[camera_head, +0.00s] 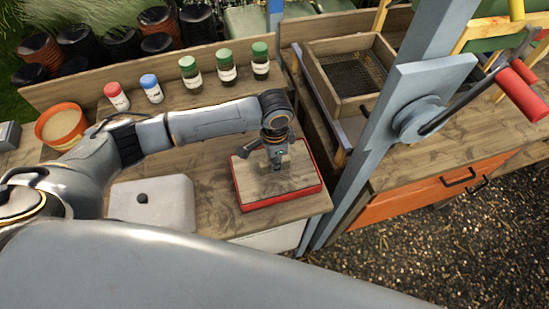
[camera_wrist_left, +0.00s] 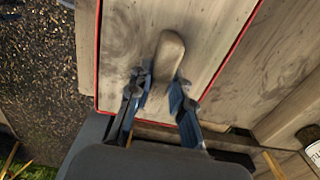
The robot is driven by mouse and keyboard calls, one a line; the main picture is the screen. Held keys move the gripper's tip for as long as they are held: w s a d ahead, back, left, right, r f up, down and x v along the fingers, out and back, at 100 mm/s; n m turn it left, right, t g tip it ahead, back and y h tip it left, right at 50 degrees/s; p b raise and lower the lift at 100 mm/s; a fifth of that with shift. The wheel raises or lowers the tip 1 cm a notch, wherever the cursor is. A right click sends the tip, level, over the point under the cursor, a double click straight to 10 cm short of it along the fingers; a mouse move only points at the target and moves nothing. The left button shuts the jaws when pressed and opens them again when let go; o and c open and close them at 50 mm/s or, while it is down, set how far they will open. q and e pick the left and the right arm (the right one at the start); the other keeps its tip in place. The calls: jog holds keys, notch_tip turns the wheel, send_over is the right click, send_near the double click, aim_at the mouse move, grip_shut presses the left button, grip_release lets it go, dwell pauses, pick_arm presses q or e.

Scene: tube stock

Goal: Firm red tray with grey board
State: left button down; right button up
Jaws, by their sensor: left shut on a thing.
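The red tray (camera_head: 284,201) lies on the wooden bench near its right front corner. Its red rim also shows as a thin line in the left wrist view (camera_wrist_left: 98,60). The grey-brown wooden board (camera_head: 247,183) lies flat inside the rim and covers nearly all of the tray; what is under it is hidden. A rounded upright handle (camera_wrist_left: 168,52) stands on the board (camera_wrist_left: 125,45). My left gripper (camera_head: 278,162) is above the board, with its fingers (camera_wrist_left: 160,92) shut on the handle, one on either side. My right gripper is not in view.
A whitish box lid with a dark knob (camera_head: 150,200) stands left of the tray. Red, blue and green-capped bottles (camera_head: 190,75) line the bench back. A grey post (camera_head: 385,130) rises close on the right, with a sieve box (camera_head: 345,70) behind it.

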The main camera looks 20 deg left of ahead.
pick_arm(q)
jog(key=shift+f, duration=0.35)
dwell(0.7)
jog(key=shift+s+f, duration=0.2)
jog(key=shift+f, duration=0.05)
dwell(0.6)
jog(key=shift+r, duration=0.1)
jog(key=shift+w+r+p, duration=0.15)
jog(key=shift+r+p, duration=1.3)
jog(key=shift+p, duration=0.1)
jog(key=shift+r+p, duration=0.65)
jog(key=shift+r, duration=1.95)
